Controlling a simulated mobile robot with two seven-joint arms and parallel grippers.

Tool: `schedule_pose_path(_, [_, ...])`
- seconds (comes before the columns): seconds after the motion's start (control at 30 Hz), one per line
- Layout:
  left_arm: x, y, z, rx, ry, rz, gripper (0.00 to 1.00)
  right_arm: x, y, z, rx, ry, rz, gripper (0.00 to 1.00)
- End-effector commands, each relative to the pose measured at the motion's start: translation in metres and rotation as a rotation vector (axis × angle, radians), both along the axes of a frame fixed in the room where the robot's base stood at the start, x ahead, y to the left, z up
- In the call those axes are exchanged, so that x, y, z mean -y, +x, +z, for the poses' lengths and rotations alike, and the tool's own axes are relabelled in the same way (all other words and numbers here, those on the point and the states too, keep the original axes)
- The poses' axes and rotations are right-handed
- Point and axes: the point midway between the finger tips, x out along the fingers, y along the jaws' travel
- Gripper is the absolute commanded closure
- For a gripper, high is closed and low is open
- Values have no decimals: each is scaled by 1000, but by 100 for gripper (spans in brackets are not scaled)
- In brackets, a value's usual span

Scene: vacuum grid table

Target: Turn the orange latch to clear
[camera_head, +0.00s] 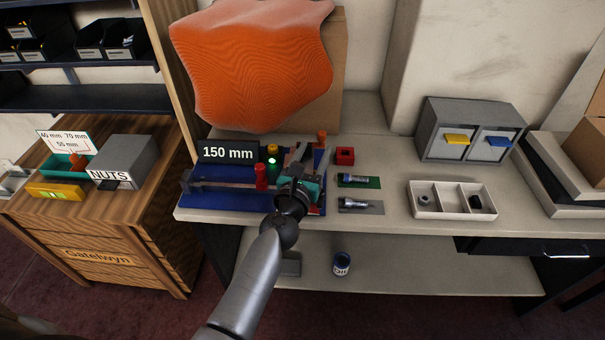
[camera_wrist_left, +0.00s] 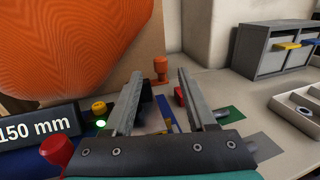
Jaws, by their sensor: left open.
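The orange latch (camera_head: 321,138) stands upright at the back right of the blue fixture in the head view. It also shows in the left wrist view (camera_wrist_left: 161,69), as an orange knob on a wider orange base. My left gripper (camera_head: 312,158) is above the right part of the fixture, just in front of the latch. In the left wrist view its fingers (camera_wrist_left: 160,76) are spread and empty, with the latch beyond them, in the gap between the tips. They do not appear to touch it. My right gripper is not in view.
The blue fixture (camera_head: 225,199) carries a 150 mm display (camera_head: 228,152), a red knob (camera_head: 261,176) and a yellow knob (camera_head: 272,150) with a lit green lamp. A red block (camera_head: 344,156) sits right of the latch.

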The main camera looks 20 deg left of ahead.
Motion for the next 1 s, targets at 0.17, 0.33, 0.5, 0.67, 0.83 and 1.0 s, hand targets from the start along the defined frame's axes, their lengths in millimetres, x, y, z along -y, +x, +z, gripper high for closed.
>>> schedule_pose_path(0.17, [2,-32,-1,-2,-1,-1,43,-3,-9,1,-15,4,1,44])
schedule_pose_path(0.33, [3,-59,-1,-2,0,-1,43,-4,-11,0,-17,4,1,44])
schedule_pose_path(0.5, [3,-77,-1,-1,0,-1,43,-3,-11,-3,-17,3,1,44])
schedule_pose_path(0.67, [3,-85,0,0,0,-1,43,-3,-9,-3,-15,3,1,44])
schedule_pose_path(0.83, [3,-86,0,1,0,-1,43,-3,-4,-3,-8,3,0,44])
schedule_pose_path(1.0, [3,-86,0,1,0,-1,43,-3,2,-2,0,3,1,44])
